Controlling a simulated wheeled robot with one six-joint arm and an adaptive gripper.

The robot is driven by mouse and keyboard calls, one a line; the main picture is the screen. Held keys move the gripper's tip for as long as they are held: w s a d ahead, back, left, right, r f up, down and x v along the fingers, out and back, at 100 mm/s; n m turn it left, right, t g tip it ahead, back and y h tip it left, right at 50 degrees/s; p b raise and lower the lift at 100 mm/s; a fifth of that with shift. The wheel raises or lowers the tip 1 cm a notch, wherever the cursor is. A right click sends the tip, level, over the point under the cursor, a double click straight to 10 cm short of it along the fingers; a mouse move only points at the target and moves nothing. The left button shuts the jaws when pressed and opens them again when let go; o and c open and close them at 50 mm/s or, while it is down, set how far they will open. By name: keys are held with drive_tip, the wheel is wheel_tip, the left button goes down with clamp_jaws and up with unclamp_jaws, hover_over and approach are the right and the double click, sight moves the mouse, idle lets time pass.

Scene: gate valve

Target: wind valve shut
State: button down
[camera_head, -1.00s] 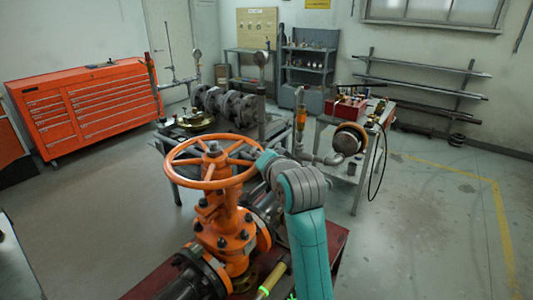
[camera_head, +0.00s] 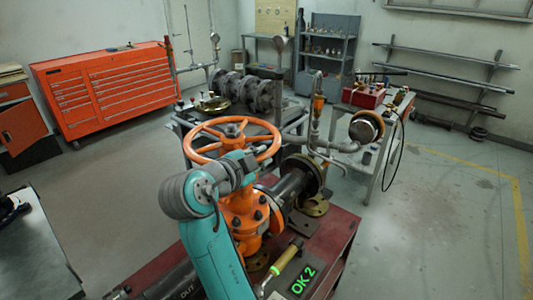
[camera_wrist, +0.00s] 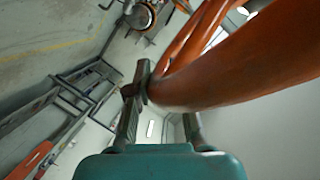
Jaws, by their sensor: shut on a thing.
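The orange gate valve (camera_head: 245,208) stands upright on a dark red bench, its orange handwheel (camera_head: 232,131) level on top. My gripper (camera_head: 246,162) is at the near side of the wheel, with my teal arm coming up from the lower left. The arm hides part of the valve body and the near rim. In the wrist view, the wheel rim (camera_wrist: 235,75) crosses large from the right to my gripper's fingers (camera_wrist: 165,95). My gripper is shut on the rim; the exact contact is partly hidden.
Behind stand a table with dark flanged parts (camera_head: 245,90) and a bench with a red toolbox (camera_head: 363,95). An orange cabinet (camera_head: 105,90) is at the back left.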

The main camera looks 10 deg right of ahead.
drive_tip(key=shift+s+a+f+m+g+h, duration=0.1)
drive_tip(key=shift+s+a+m+g+h, duration=0.2)
drive_tip(key=shift+a+m+g+h, duration=0.35)
drive_tip(key=c, duration=1.1)
unclamp_jaws()
drive_tip(key=shift+o, duration=0.2)
drive_tip(key=v, duration=1.2)
